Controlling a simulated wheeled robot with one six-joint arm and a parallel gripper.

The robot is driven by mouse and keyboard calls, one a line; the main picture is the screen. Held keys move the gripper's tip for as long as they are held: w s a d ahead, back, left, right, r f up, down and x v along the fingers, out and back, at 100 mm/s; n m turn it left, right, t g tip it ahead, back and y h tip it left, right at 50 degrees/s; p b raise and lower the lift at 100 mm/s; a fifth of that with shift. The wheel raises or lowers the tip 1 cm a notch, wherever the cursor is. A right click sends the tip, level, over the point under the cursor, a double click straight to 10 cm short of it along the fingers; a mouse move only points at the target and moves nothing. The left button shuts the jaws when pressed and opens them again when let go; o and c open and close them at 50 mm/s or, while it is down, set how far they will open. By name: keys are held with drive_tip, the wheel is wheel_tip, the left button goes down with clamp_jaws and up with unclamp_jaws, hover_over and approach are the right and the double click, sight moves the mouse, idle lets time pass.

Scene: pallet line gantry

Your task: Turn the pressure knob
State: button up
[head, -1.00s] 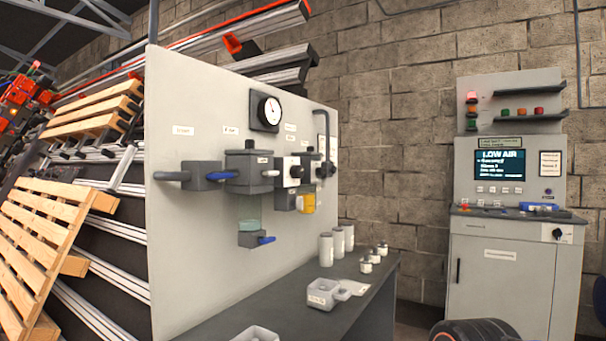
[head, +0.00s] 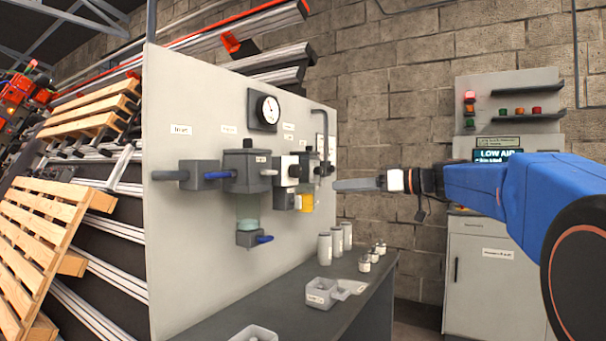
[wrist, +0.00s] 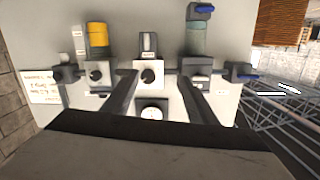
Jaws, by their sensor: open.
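The pressure knob, a small black dial on a white regulator block (head: 287,168), sits mid-row on the grey panel; the knob (wrist: 148,75) shows in the wrist view, which is upside down. My gripper (head: 337,185) is in front of the panel at the right, pointing left at it. In the wrist view my gripper (wrist: 158,80) shows two dark fingers spread apart, with the white block between them and nothing held. The knob appears between the fingertips; I cannot tell the remaining gap. A round pressure gauge (head: 267,110) is above the row and also shows in the wrist view (wrist: 152,112).
Beside the regulator are a filter (head: 247,172) with a clear bowl, a yellow bowl (head: 307,202) and a blue lever (head: 219,175). A bench (head: 345,310) below holds grey trays (head: 320,292) and white canisters (head: 336,241). A console cabinet (head: 487,285) stands at the right.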

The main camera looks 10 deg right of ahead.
sight(299, 171)
wheel_tip(299, 171, up, 4)
drive_tip(key=w+d+t, duration=0.1)
drive_tip(key=w+d, duration=0.1)
drive_tip(key=d, duration=0.1)
drive_tip(key=shift+n+y, duration=0.4)
drive_tip(key=x, duration=1.7)
drive_tip(key=shift+w+a+f, duration=0.2)
drive_tip(key=c, duration=1.1)
